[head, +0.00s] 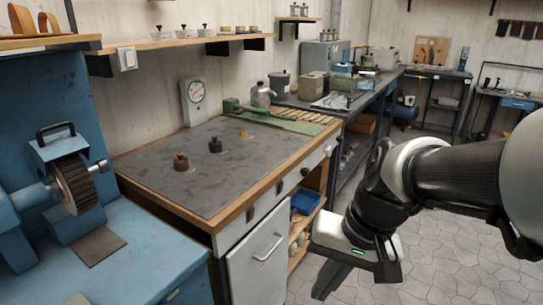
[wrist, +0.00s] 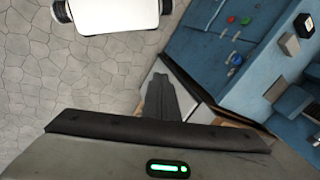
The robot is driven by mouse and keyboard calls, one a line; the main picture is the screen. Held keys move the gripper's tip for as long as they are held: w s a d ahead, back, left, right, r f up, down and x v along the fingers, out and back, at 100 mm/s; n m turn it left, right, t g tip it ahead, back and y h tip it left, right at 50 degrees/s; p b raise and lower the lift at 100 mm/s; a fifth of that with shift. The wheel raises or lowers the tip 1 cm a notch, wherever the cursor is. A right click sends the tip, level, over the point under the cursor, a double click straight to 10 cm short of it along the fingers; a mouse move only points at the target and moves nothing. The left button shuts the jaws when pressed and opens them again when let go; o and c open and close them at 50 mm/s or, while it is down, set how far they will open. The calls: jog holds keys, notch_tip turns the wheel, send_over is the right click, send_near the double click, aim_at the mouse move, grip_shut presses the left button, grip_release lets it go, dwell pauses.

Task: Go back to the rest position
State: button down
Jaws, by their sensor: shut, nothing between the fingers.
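My gripper (head: 328,282) hangs at the end of my arm in the head view, pointing down over the floor to the right of the workbench's white-fronted cabinet. It is shut and holds nothing. In the wrist view the closed dark fingers (wrist: 163,92) show in the middle, below the floor and beside the edge of some furniture. My arm reaches in from the right side of the head view. The gripper appears apart from the workbench (head: 240,205).
The bench's grey top carries a brown weight (head: 181,161), a black weight (head: 215,146) and a dial scale (head: 194,102) behind. A blue machine with a brush wheel (head: 75,184) stands at left. Tiled floor (head: 440,262) lies open at right. A blue bin (head: 304,203) sits under the bench.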

jog(key=s+d+r+n+t+h+p, duration=0.1)
jog(key=d+r+t+p, duration=0.1)
jog(key=r+p, duration=0.8)
jog(key=s+d+r+n+t+h+p, duration=0.1)
jog(key=d+r+t+h+p, duration=0.1)
jog(key=r+p, duration=0.8)
notch_tip(320, 180, up, 8)
jog(key=shift+s+d+f+p, duration=0.2)
jog(key=shift+s+d+p, duration=0.1)
jog(key=shift+d, duration=0.25)
